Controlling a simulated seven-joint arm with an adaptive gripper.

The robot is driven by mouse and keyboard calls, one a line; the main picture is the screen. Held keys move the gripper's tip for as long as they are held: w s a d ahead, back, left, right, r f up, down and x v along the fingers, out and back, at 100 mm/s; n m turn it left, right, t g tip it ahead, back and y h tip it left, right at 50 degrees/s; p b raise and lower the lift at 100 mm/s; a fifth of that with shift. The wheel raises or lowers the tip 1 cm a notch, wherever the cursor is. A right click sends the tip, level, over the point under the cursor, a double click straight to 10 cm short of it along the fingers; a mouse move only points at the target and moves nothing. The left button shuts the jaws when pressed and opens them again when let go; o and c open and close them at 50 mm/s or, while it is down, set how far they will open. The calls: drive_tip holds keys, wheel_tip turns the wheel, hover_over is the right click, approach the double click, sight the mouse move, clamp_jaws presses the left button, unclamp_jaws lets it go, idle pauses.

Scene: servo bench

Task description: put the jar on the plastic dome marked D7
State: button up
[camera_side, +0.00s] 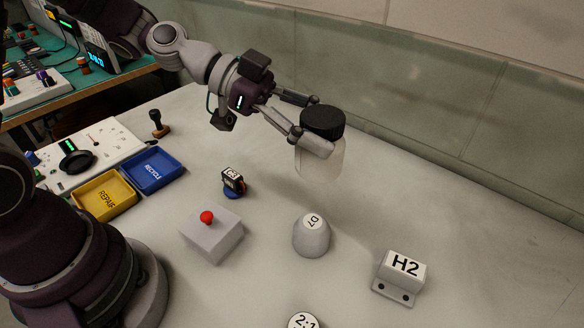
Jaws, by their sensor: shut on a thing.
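The jar (320,160) has a black lid and a pale, translucent body. My gripper (315,126) is shut on it near the lid and holds it roughly upright in the air. The plastic dome marked D7 (312,240) is a grey-white rounded piece standing on the bench, with its label on the upper part. In the picture the jar is above the dome, with a visible gap between them. The far finger is partly hidden behind the jar.
A grey box with a red button (212,240) stands left of the dome, and a block marked H2 (401,275) stands right. A small servo (233,183) is behind the box. Yellow (104,213) and blue (168,158) trays lie left.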

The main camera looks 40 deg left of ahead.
sight(313, 222)
wheel_tip(313, 222, down, 11)
drive_tip(key=shift+r, duration=0.2)
drive_tip(key=o, duration=1.2)
drive_tip(key=shift+o, duration=0.2)
